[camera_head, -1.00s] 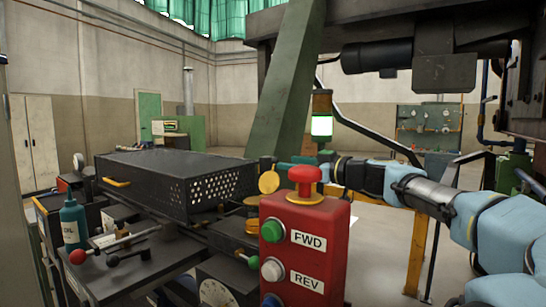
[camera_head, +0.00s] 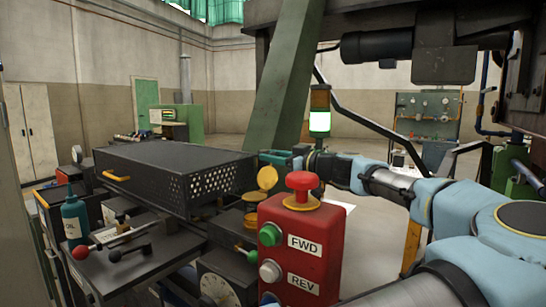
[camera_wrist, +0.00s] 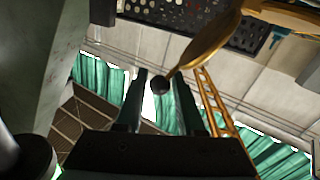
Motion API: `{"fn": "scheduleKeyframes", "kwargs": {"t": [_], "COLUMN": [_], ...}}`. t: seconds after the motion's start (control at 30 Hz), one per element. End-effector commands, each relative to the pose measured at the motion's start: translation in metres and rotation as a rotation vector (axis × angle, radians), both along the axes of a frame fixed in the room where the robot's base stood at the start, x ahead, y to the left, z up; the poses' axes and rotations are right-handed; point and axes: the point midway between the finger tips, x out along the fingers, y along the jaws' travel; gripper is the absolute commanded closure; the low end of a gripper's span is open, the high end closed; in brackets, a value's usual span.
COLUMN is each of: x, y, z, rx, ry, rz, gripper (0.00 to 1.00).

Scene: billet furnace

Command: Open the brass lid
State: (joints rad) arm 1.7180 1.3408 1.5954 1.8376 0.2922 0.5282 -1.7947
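The brass lid (camera_head: 267,178) is a round disc that stands raised and tilted above a brass rim (camera_head: 254,196), beside the red control box. In the wrist view the lid (camera_wrist: 212,42) shows nearly edge-on, with a thin stem ending in a dark ball knob (camera_wrist: 160,85). My gripper (camera_head: 268,157) is just above and behind the lid in the head view, its teal fingers pointing left. In the wrist view my gripper (camera_wrist: 158,82) has its fingers apart, with the knob appearing between them. Contact with the knob cannot be told.
A red box (camera_head: 300,245) with FWD and REV buttons and a red mushroom button stands in front. A black perforated box (camera_head: 180,178) is to the left. An oil bottle (camera_head: 74,220) and levers with ball knobs stand at front left. A green slanted beam (camera_head: 282,80) rises behind.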

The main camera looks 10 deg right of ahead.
Motion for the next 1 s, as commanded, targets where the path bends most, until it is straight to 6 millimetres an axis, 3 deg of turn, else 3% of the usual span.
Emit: {"fn": "scheduleKeyframes", "kwargs": {"t": [0.07, 0.3, 1.0], "x": [0.0, -0.0001, -0.0002], "y": [-0.0001, -0.0002, -0.0004], "z": [0.0001, 0.0001, 0.0002], "rx": [0.0, 0.0, 0.0], "ry": [0.0, 0.0, 0.0], "rz": [0.0, 0.0, 0.0], "gripper": [0.73, 1.0, 1.0]}}
